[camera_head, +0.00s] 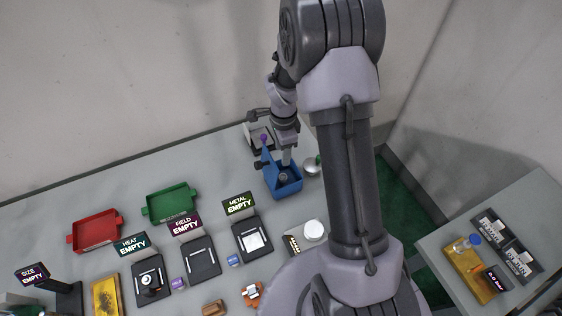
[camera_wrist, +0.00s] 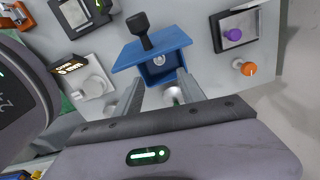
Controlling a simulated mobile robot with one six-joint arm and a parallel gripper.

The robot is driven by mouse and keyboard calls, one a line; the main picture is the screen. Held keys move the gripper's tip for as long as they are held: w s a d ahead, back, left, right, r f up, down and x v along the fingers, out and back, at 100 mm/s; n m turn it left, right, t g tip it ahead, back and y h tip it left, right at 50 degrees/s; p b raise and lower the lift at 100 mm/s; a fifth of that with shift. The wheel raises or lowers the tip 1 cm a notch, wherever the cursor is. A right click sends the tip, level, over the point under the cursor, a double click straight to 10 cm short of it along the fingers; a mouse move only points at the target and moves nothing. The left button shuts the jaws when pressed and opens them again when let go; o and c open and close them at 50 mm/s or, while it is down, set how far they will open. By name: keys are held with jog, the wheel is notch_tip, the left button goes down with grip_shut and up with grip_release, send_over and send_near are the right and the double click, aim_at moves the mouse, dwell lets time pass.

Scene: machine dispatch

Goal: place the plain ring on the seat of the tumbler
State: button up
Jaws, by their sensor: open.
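The blue open-topped box with a black handle, which looks like the tumbler (camera_head: 283,190), stands at the back of the bench; it also shows in the wrist view (camera_wrist: 180,42). A small pale round piece (camera_wrist: 159,60) with a ring-like outline is inside it; I cannot tell whether this is the plain ring, the seat, or the ring on the seat. My gripper (camera_head: 286,160) is over the box, pointing down. In the wrist view its fingers (camera_wrist: 160,88) are apart, with the box beyond their tips. A shiny round thing (camera_wrist: 173,94) shows between the fingers, apparently not gripped.
Black stations with signs reading HEAT (camera_head: 132,244), FIELD (camera_head: 187,226) and METAL (camera_head: 239,204) stand left of the box. A red tray (camera_head: 95,231) and a green tray (camera_head: 171,203) lie behind them. A shiny round thing (camera_head: 312,166) stands close right of the box.

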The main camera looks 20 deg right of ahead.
jog(key=s+a+r+n+t, duration=0.1)
jog(key=s+a+r+n, duration=0.2)
jog(key=r, duration=0.7)
jog(key=s+a+r+n+t, duration=0.2)
jog(key=s+a+r+n, duration=0.15)
jog(key=r, duration=0.65)
jog(key=s+a+r+n+t+y, duration=0.1)
jog(key=s+a+r+n, duration=0.2)
jog(key=s, duration=0.5)
jog(key=s+a+r+n+t+y, duration=0.1)
jog(key=s+a+r+n, duration=0.3)
jog(key=s, duration=0.3)
jog(key=shift+s+r+n+t, duration=0.35)
jog(key=shift+r+n+t, duration=0.1)
jog(key=shift+n, duration=0.4)
